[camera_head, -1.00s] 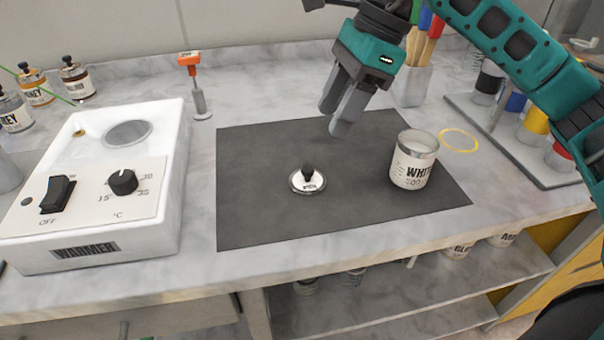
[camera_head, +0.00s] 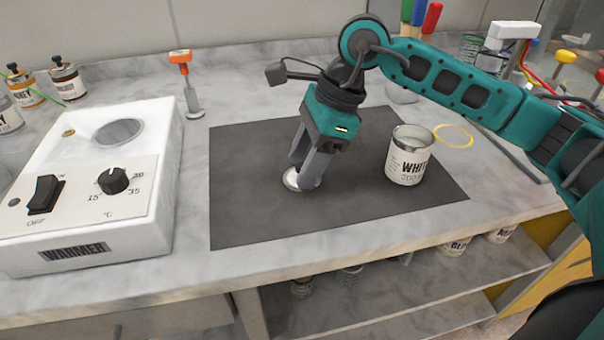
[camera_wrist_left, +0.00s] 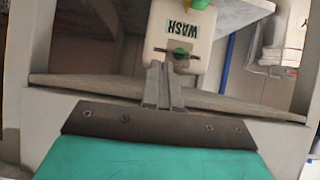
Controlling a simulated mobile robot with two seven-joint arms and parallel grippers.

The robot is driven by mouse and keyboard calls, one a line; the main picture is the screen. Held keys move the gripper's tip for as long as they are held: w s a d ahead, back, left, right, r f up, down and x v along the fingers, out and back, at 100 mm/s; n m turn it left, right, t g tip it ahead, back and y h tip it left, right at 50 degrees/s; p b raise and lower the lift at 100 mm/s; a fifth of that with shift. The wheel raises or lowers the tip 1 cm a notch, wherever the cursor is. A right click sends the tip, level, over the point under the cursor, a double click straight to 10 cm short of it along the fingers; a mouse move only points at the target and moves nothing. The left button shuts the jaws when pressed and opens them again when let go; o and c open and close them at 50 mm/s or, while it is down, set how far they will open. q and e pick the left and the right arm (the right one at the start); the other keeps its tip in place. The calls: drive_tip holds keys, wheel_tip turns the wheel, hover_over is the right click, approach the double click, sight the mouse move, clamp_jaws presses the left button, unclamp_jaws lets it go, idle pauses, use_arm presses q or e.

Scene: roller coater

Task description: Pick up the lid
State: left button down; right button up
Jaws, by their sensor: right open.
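The lid (camera_head: 290,180) is a small light disc lying on the dark mat (camera_head: 240,220) in the head view. Its black knob is hidden behind the fingers of my right gripper (camera_head: 303,180). That gripper points down at the lid with its fingers apart, one on the far left side and one nearer. I cannot tell whether the fingers touch the knob. The open can labelled WHITE (camera_head: 408,158) stands upright to the right on the mat.
A white warmer (camera_head: 85,190) stands on the left of the counter. An orange-topped tool (camera_head: 186,82) stands behind the mat, and a yellow ring (camera_head: 454,135) lies right of the can. A WASH container (camera_wrist_left: 182,35) shows in the left wrist view. The mat's front left is clear.

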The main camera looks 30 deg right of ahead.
drive_tip(key=shift+c, duration=0.5)
clamp_jaws()
drive_tip(key=shift+r, duration=0.1)
